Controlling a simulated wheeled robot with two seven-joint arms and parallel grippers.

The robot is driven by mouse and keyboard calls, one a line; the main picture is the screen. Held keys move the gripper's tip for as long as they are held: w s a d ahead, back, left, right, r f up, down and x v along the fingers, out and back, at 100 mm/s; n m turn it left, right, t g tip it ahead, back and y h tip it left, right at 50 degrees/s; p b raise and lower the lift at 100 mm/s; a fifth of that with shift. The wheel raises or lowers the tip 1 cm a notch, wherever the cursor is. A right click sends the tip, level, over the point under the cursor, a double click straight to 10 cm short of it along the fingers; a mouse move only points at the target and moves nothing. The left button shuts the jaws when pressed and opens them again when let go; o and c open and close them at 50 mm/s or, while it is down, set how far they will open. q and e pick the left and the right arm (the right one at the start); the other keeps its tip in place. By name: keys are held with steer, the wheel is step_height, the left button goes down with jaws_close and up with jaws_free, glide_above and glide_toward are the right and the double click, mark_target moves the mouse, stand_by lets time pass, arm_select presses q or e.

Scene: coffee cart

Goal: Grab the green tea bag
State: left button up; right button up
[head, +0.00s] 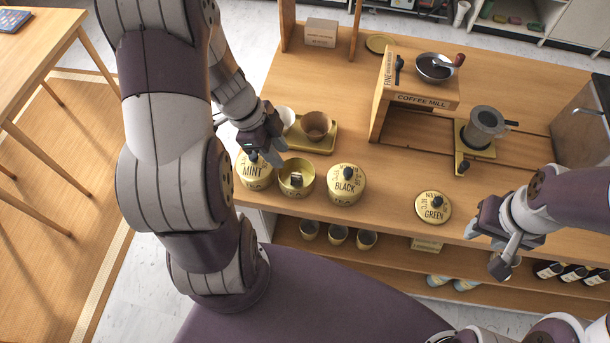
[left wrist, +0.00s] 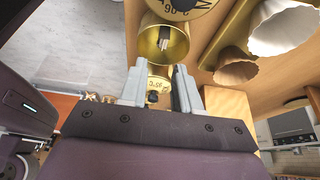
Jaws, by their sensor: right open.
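An open gold tin (head: 296,189) stands between the MINT tin (head: 252,181) and the BLACK tin (head: 346,192). A small tea bag (head: 296,178) with a dark top shows inside it. The open tin (left wrist: 152,42) and the bag (left wrist: 165,42) also show in the left wrist view, ahead of the fingers. The GREEN lid (head: 433,209) lies apart on the counter to the right. My left gripper (head: 264,158) is open and empty, above the MINT and open tins. My right gripper (head: 490,237) is open and empty near the counter's front edge.
A tray (head: 326,146) with a brown cup (head: 315,124) and a white cup (head: 286,117) stands behind the tins. The coffee mill (head: 420,99) and a metal pot (head: 484,124) are further right. Bare counter lies between the BLACK tin and GREEN lid.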

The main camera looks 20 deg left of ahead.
mark_target(296, 175)
arm_select(q)
steer(key=b+x, duration=0.1)
steer(key=x, duration=0.2)
steer(key=b+x, duration=0.1)
steer(key=x, duration=0.3)
steer(key=b+x, duration=0.1)
steer(key=x, duration=0.3)
steer(key=shift+w+a, duration=0.2)
steer(key=shift+w, duration=0.1)
steer(key=shift+r, duration=0.1)
jaws_close()
